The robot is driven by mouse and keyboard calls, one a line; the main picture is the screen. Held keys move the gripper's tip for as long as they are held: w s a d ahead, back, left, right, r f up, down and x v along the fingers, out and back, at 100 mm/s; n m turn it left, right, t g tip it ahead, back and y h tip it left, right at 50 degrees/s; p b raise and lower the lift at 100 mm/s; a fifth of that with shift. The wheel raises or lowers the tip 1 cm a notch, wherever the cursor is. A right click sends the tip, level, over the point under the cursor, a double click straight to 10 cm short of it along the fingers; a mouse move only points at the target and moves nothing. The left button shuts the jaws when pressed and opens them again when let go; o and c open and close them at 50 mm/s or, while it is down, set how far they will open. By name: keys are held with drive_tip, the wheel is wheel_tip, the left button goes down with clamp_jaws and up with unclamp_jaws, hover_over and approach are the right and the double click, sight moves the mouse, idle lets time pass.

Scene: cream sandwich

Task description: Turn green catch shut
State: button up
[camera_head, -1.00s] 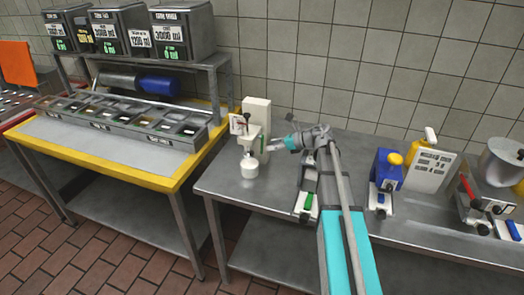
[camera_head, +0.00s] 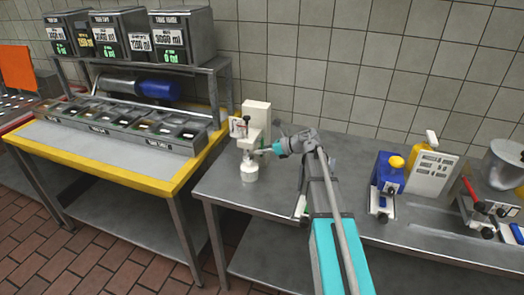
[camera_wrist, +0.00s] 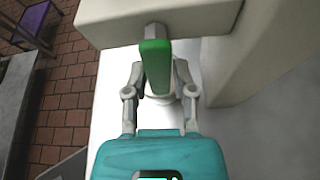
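The green catch (camera_wrist: 156,66) sticks out from a white machine block in the wrist view. It looks upright, pointing down the picture. My gripper (camera_wrist: 159,76) has one finger on each side of it, apart, with the catch between them; firm contact on both sides does not show. In the head view my gripper (camera_head: 266,151) is at the right side of the white dispenser (camera_head: 256,118), which stands on the steel table. The catch cannot be made out there. A white cup (camera_head: 249,172) is under the dispenser.
The steel table (camera_head: 225,195) is clear in front of the dispenser. A yellow-edged counter (camera_head: 125,179) with ingredient trays stands at the left. A blue device (camera_head: 386,175), a white sign (camera_head: 430,172) and a clamp-like device (camera_head: 480,205) stand at the right.

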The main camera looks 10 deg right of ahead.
clamp_jaws()
drive_tip(key=shift+s+a+r+m+g, duration=0.1)
drive_tip(key=shift+s+m+g, duration=0.15)
drive_tip(key=shift+m, duration=0.35)
drive_tip(key=o, duration=0.5)
unclamp_jaws()
drive_tip(key=shift+o, duration=0.2)
drive_tip(key=shift+w+n, duration=0.1)
drive_tip(key=shift+n, duration=0.2)
